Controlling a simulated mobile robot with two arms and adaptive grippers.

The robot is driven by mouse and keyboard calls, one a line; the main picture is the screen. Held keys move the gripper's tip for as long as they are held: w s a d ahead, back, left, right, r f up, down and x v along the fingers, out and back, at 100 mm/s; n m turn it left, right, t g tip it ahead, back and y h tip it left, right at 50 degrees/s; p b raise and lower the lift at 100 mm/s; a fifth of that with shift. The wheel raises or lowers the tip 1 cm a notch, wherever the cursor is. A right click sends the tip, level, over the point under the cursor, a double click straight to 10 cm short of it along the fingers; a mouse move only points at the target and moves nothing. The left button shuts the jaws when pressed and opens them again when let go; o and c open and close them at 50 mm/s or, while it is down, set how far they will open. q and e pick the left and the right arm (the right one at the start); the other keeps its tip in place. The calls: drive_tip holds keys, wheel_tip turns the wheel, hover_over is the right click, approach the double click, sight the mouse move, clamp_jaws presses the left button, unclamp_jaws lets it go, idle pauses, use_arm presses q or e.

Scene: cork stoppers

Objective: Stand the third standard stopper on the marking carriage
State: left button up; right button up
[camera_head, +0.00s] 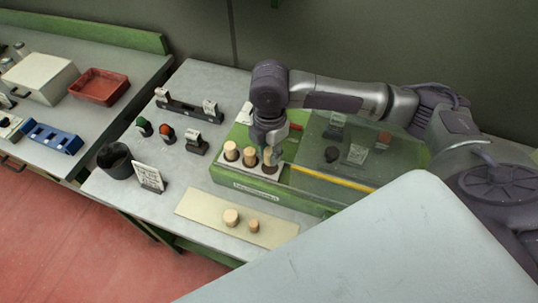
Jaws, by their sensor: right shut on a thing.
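The marking carriage (226,163) is a pale plate on the green machine in the middle of the table. Two cork stoppers, a left one (231,150) and a right one (249,156), stand upright on it. My right gripper (269,151) points down over the carriage's right end, shut on a third cork stopper (267,157). This stopper looks upright and in line with the other two. The gripper partly hides it, and I cannot tell whether its base touches the carriage. My left gripper is not in view.
A pale board (200,212) at the front holds a larger cork (231,217) and a smaller cork (253,225). A clear cover (360,180) with a yellow edge is right of the gripper. A dark cup (115,160) and a sign card (149,177) stand left.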

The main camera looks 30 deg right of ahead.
sight(269, 158)
drive_tip(key=shift+f, duration=1.4)
drive_tip(key=shift+f, duration=0.1)
drive_tip(key=o, duration=0.4)
drive_tip(key=shift+o, duration=0.2)
wheel_tip(269, 158, up, 11)
drive_tip(key=shift+r+b, duration=0.1)
drive_tip(key=shift+b, duration=0.8)
drive_tip(key=shift+r, duration=0.55)
